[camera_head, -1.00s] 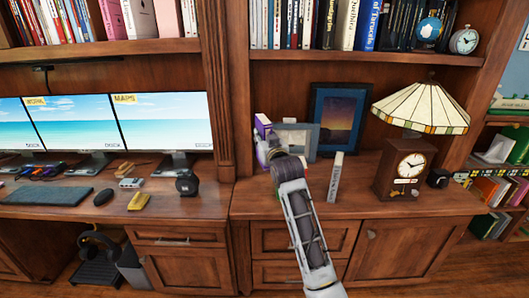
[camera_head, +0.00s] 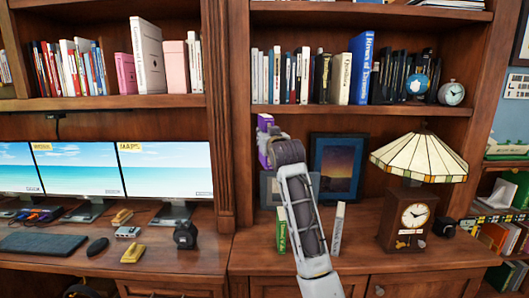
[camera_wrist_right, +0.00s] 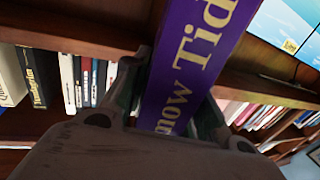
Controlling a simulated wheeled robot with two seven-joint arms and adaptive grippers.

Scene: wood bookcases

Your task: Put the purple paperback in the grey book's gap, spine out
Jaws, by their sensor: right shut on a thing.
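My right gripper (camera_head: 276,147) is shut on the purple paperback (camera_head: 264,138), below the upper right shelf and in front of the bookcase back. In the right wrist view the paperback's purple face with large pale lettering (camera_wrist_right: 198,62) rises between the fingers (camera_wrist_right: 170,108). The book is upright in the head view. A pale grey-white book (camera_head: 338,229) stands on the desk right of my forearm. The upper right shelf (camera_head: 400,109) holds a row of books; I cannot tell which space there is the grey book's gap. My left gripper is not in view.
A green book (camera_head: 281,230) stands left of my forearm. A framed picture (camera_head: 338,168), a stained-glass lamp (camera_head: 418,157) and a wooden clock (camera_head: 410,218) stand to the right. Monitors (camera_head: 165,170) fill the left. The shelf edge lies above the held book.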

